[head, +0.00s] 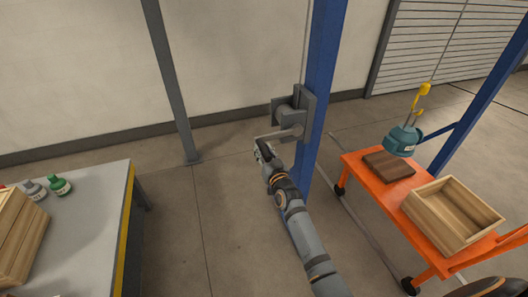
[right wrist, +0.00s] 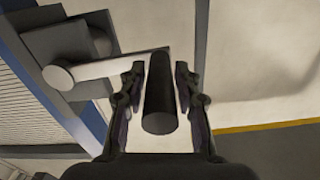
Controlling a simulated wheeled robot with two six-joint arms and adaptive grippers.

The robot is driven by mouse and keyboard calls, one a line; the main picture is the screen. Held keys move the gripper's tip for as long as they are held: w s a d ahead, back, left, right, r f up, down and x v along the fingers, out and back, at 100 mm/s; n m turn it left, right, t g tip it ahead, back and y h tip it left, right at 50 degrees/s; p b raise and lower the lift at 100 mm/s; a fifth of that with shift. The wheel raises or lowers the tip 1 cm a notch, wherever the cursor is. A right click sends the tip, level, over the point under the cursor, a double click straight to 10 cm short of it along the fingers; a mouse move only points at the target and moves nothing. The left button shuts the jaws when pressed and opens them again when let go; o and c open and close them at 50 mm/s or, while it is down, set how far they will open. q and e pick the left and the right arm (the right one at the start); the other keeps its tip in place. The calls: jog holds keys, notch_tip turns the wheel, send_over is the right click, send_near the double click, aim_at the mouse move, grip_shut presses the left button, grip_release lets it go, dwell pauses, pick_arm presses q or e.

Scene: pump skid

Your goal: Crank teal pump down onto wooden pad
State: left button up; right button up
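The teal pump (head: 403,138) hangs upright from a yellow hook (head: 424,90) at the right of the head view. Its lower end overlaps the far right part of the wooden pad (head: 385,168) in the picture; the gap between them cannot be judged. The hand winch (head: 292,112) is on the blue post, with its crank arm (right wrist: 110,68) reaching to a dark handle (right wrist: 159,95). My left gripper is out of view.
The orange cart (head: 425,248) bears the pad and an open wooden crate (head: 452,215). The blue post (head: 325,60) stands beside my right arm. A grey table (head: 85,240) at left holds a wooden box (head: 18,235) and small bottles (head: 60,185). Floor between is clear.

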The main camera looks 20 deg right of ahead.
grip_shut()
